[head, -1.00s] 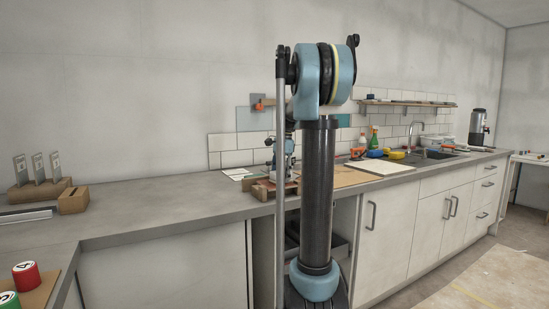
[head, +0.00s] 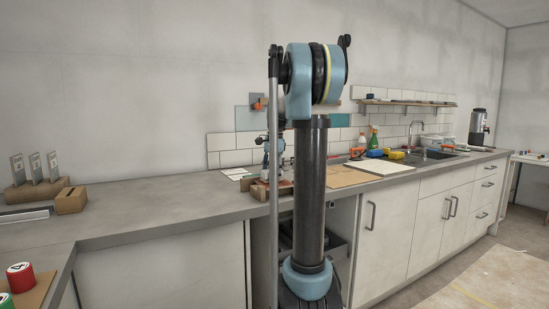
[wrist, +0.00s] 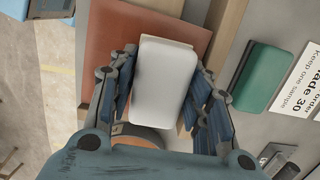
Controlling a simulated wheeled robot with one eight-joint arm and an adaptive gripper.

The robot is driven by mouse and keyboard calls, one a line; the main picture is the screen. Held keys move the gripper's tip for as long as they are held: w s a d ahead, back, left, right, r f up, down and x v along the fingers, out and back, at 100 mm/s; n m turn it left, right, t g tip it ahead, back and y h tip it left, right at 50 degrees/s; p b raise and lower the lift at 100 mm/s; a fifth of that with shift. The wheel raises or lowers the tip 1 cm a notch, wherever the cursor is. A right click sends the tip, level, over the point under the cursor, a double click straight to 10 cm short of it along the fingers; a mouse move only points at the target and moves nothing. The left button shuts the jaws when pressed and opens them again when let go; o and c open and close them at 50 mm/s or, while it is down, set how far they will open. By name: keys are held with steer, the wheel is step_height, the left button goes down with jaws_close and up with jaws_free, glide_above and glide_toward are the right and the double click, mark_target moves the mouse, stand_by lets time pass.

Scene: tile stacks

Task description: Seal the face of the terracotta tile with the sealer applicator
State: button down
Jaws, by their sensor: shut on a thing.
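My gripper (wrist: 164,100) is shut on a pale grey-white block with rounded corners, which looks like the sealer applicator (wrist: 165,78). The terracotta tile (wrist: 112,38) lies under and around the applicator in the wrist view, with bare face at its upper left and upper right. I cannot tell whether the applicator touches the tile. Wooden strips (wrist: 226,38) of a rest run along the tile's right side. In the head view my gripper (head: 275,160) is small, over the wooden rest (head: 259,192) on the counter, partly hidden by my arm.
An orange rounded thing (wrist: 132,141) shows below the applicator. A wooden block (head: 71,201) stands on the counter (head: 150,217), whose left stretch is mostly clear.

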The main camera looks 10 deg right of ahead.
steer(key=shift+w+d+f, duration=0.1)
steer(key=shift+d, duration=0.35)
steer(key=shift+w+d+r, duration=0.2)
steer(key=shift+d, duration=0.45)
steer(key=shift+a+r, duration=0.15)
steer(key=shift+r, duration=3.65)
